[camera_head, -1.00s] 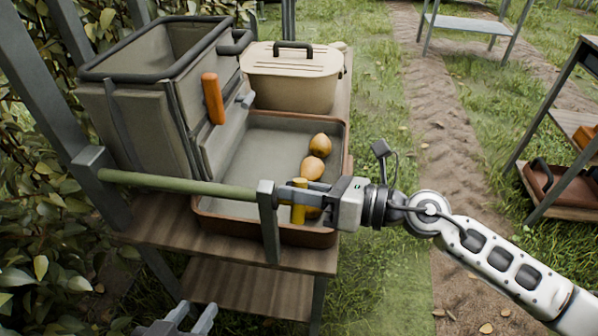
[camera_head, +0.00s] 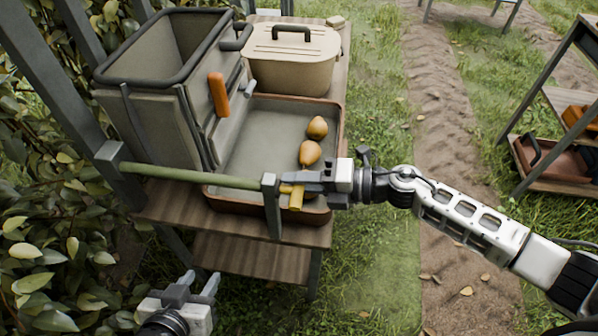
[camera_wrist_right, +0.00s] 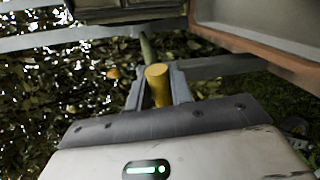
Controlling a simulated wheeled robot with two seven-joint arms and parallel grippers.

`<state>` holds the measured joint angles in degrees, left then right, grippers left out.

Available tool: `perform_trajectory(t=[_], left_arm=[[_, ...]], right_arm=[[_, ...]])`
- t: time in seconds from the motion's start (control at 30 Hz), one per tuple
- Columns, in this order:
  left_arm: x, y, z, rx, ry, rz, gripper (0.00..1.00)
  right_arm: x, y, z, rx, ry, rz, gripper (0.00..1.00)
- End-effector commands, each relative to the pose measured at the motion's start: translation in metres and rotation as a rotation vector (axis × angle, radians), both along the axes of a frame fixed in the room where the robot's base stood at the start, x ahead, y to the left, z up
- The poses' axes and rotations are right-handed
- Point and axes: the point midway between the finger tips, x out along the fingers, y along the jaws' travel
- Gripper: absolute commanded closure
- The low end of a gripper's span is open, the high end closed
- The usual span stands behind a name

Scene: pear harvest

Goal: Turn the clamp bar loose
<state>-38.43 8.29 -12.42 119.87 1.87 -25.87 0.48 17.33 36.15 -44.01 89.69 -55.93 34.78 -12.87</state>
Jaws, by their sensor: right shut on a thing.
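The green clamp bar (camera_head: 195,178) runs across the front of the shelf, between a grey bracket at the left and a grey upright post (camera_head: 271,205) at the right. Its yellow handle (camera_head: 296,198) sticks out at the right end and tilts downward. My right gripper (camera_head: 300,188) is shut on the yellow handle; the handle (camera_wrist_right: 158,84) also stands between the fingers in the right wrist view. My left gripper (camera_head: 203,286) is low at the bottom left, its two fingers apart, empty and away from the bar.
Behind the bar stand a grey canvas bin (camera_head: 150,110) with an orange handle (camera_head: 219,95) and a brown-rimmed tray (camera_head: 262,130) holding pears (camera_head: 310,153). A beige lidded box (camera_head: 290,65) is behind. Leaves crowd the left; grass (camera_head: 385,255) lies open at the right.

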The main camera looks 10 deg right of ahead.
Motion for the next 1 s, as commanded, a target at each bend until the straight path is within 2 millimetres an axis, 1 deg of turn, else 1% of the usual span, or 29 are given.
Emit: perform_trajectory(t=[0.03,0.2,0.4,0.93,0.97,1.0], left_arm=[[-0.0008,0.0005,0.0024,0.005,0.004,-0.002,0.64],[-0.0029,0.0016,0.0009,0.016,0.014,-0.006,0.64],[-0.0021,0.0024,0.0031,0.025,0.012,-0.010,0.64],[-0.0021,0.0025,0.0020,0.027,0.013,-0.012,0.64],[-0.0021,0.0025,0.0020,0.027,0.013,-0.012,0.64],[-0.0021,0.0025,0.0020,0.027,0.013,-0.012,0.64]], right_arm=[[0.0009,-0.0005,0.0022,0.009,0.029,-0.001,1.00],[0.0015,-0.0007,-0.0001,0.036,0.110,-0.002,1.00],[0.0011,-0.0005,-0.0023,0.054,0.165,-0.002,1.00],[0.0009,-0.0005,-0.0033,0.061,0.188,-0.002,1.00],[0.0009,-0.0005,-0.0033,0.061,0.188,-0.002,0.73],[0.0009,-0.0005,-0.0033,0.061,0.188,-0.002,0.62]])
